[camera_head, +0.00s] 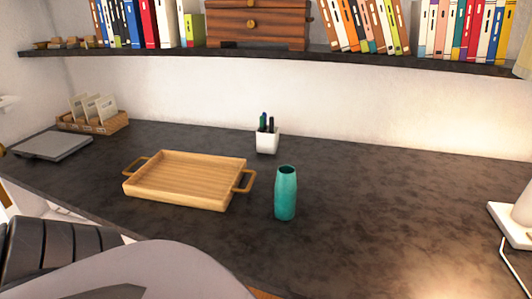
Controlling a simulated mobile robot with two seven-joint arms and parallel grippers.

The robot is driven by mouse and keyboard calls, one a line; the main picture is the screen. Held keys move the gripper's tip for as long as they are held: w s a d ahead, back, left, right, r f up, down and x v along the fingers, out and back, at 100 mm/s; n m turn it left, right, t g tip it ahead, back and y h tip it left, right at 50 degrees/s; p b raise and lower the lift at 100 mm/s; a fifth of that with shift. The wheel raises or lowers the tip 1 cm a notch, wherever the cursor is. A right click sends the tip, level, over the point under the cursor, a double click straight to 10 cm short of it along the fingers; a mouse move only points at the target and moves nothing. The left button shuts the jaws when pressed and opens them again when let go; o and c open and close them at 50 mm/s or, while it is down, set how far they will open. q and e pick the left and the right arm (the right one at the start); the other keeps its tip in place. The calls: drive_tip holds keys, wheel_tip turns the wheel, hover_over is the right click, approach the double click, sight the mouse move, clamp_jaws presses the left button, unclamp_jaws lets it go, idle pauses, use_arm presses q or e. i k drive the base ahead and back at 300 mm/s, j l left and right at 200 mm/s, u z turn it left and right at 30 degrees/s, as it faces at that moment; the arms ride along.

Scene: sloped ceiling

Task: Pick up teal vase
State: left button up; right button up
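A wooden tray (180,180) with two handles lies just left of the vase. A white pen cup (267,142) stands behind it. A closed grey laptop-like slab (52,146) and a file box (92,122) are far left. A book shelf (350,60) overhangs the back. Desk right of the vase is clear.

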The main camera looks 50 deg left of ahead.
sight(285, 187)
drive_tip(key=u, duration=1.5)
